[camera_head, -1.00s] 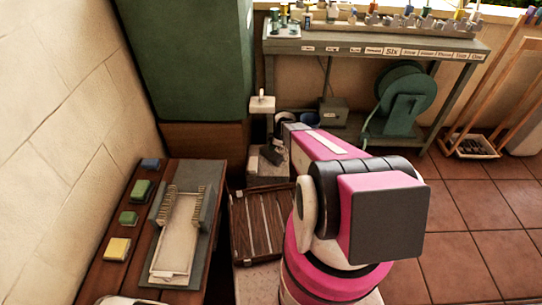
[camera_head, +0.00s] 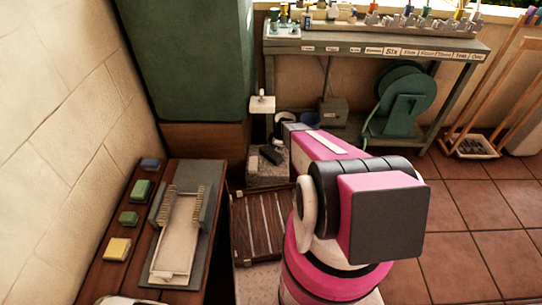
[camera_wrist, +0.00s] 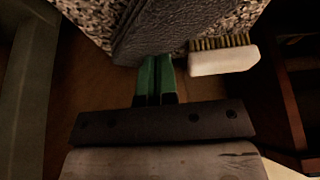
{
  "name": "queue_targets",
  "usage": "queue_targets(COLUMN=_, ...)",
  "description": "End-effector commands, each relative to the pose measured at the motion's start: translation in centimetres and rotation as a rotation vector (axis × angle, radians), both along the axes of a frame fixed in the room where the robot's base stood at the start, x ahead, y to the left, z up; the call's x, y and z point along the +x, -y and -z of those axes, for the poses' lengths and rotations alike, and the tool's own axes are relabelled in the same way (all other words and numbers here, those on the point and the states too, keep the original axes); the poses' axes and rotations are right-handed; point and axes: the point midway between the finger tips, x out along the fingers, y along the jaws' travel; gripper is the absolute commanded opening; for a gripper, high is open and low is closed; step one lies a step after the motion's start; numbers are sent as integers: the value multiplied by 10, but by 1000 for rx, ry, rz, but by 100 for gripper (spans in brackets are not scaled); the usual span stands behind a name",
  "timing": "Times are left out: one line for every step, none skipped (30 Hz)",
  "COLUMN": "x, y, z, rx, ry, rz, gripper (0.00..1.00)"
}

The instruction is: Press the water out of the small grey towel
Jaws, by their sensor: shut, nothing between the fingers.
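A dark grey, textured cloth-like piece (camera_wrist: 170,28), which looks like the small grey towel, lies on a speckled stone surface (camera_wrist: 88,18) at the top of the wrist view. My gripper (camera_wrist: 156,64) has its green fingers together, empty, with the tips at the near edge of the grey piece. I cannot tell whether they touch it. In the head view a small dark shape (camera_head: 271,155) sits on the speckled block (camera_head: 268,178), and my arm hides most of the gripper.
A white brush (camera_wrist: 223,60) with tan bristles lies right of the fingers. A slatted wooden board (camera_head: 258,225) is in front of the block. A wooden bench (camera_head: 110,275) at left holds sponges and a tray (camera_head: 178,240). A labelled workbench (camera_head: 350,42) stands behind.

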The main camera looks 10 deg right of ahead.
Motion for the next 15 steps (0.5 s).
queue_targets(x=0, y=0, z=1, rx=0, ry=0, rz=0, gripper=0)
queue_targets(x=0, y=0, z=2, rx=0, ry=0, rz=0, gripper=0)
queue_targets(x=0, y=0, z=2, rx=0, ry=0, rz=0, gripper=0)
queue_targets(x=0, y=0, z=3, rx=0, ry=0, rz=0, gripper=0)
queue_targets(x=0, y=0, z=3, rx=0, ry=0, rz=0, gripper=0)
queue_targets(x=0, y=0, z=4, rx=0, ry=0, rz=0, gripper=0)
queue_targets(x=0, y=0, z=4, rx=0, ry=0, rz=0, gripper=0)
queue_targets(x=0, y=0, z=5, rx=0, ry=0, rz=0, gripper=0)
queue_targets(x=0, y=0, z=6, rx=0, ry=0, rz=0, gripper=0)
queue_targets(x=0, y=0, z=6, rx=0, ry=0, rz=0, gripper=0)
queue_targets(x=0, y=0, z=7, rx=0, ry=0, rz=0, gripper=0)
queue_targets(x=0, y=0, z=7, rx=0, ry=0, rz=0, gripper=0)
queue_targets(x=0, y=0, z=8, rx=0, ry=0, rz=0, gripper=0)
queue_targets(x=0, y=0, z=8, rx=0, ry=0, rz=0, gripper=0)
queue_targets(x=0, y=0, z=9, rx=0, ry=0, rz=0, gripper=0)
